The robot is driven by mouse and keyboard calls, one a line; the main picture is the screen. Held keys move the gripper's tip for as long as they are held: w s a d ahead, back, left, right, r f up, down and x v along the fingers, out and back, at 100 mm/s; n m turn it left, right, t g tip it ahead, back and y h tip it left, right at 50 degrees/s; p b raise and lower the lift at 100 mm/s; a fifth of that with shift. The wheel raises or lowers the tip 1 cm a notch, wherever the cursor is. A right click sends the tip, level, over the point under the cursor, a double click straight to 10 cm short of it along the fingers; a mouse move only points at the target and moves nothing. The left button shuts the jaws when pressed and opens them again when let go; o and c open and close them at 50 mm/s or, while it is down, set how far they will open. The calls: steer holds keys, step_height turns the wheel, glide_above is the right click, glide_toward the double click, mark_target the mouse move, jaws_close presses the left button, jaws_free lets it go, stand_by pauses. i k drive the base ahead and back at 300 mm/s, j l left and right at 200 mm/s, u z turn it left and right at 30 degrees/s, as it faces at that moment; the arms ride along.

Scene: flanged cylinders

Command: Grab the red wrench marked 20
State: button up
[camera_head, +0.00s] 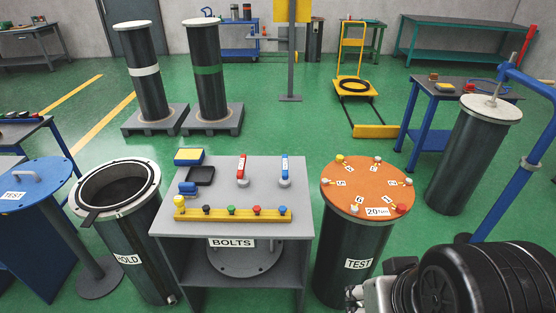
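A red-handled tool (241,168) with a white label stands upright in a round holder on the grey bolts table (215,170). It looks like the red wrench, but its marking is too small to read. A similar blue-handled tool (285,168) stands to its right. A plate reading 20 Nm (379,212) lies on the orange disc of the TEST cylinder (340,183), beside a red knob (402,208). My gripper (354,298) shows partly at the bottom right, apart from both tools and in front of the TEST cylinder. Its fingers are too unclear to judge.
A yellow bar with several coloured knobs (232,214) lies along the table's front. A yellow-blue box (188,156) and dark tray (201,176) sit at its left. The open HOLD cylinder (118,260) stands left. A blue post (520,150) rises at right.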

mark_target(242, 182)
steer(key=i+j+z, duration=0.1)
steer(key=j, duration=0.45)
steer(key=i+j+z, duration=0.1)
steer(key=i+j, duration=0.15)
steer(key=j, duration=0.3)
steer(key=i+j+z, duration=0.15)
steer(key=j, duration=0.45)
steer(key=i+j+z, duration=0.1)
steer(key=j, duration=0.5)
steer(key=i+j+z, duration=0.1)
steer(key=j, duration=0.5)
steer(key=i+j+z, duration=0.1)
steer(key=j, duration=0.5)
